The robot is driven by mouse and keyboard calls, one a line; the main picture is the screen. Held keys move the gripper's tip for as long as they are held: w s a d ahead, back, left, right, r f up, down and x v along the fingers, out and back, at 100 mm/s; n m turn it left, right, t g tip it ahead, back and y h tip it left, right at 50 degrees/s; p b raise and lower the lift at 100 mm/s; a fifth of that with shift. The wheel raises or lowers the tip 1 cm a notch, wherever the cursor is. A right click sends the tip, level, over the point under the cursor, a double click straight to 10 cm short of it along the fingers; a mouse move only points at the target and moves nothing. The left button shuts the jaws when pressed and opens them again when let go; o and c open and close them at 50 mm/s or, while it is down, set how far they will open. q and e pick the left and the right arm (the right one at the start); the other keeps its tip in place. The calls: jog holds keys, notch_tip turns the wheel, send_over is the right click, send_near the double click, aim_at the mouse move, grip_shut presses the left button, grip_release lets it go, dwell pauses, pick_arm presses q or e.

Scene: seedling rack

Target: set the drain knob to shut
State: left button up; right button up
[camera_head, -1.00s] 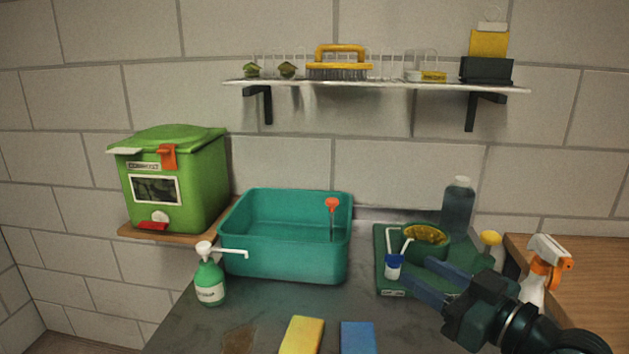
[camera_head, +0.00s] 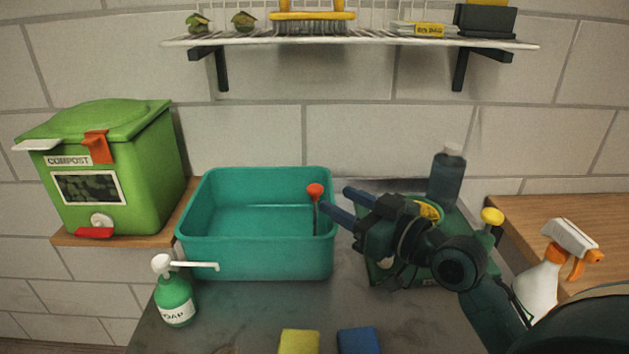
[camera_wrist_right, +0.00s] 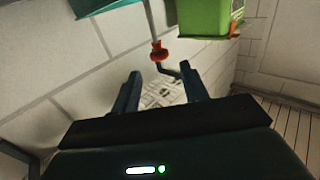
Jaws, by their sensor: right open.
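An orange-red knob (camera_head: 315,191) tops a thin dark upright stem at the right end of the teal basin (camera_head: 255,270). I take it as the drain knob; no marking of its setting can be read. My right gripper (camera_head: 337,202) is open and empty. Its fingers point left at the knob, with the tips just right of it and apparently apart from it. In the right wrist view, the knob (camera_wrist_right: 158,50) shows beyond the gap between the open fingers (camera_wrist_right: 160,72). My left gripper is not in view.
A soap bottle (camera_head: 176,302) is in front of the basin. A green tray (camera_head: 385,276) lies partly behind my right arm. A wall shelf (camera_head: 350,41) hangs above. A spray bottle (camera_head: 538,290) stands right.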

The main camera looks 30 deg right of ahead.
aim_at(321, 191)
jog(key=p+x, duration=0.1)
jog(key=x, duration=0.6)
jog(key=shift+w, duration=0.1)
jog(key=shift+c, duration=0.4)
grip_shut()
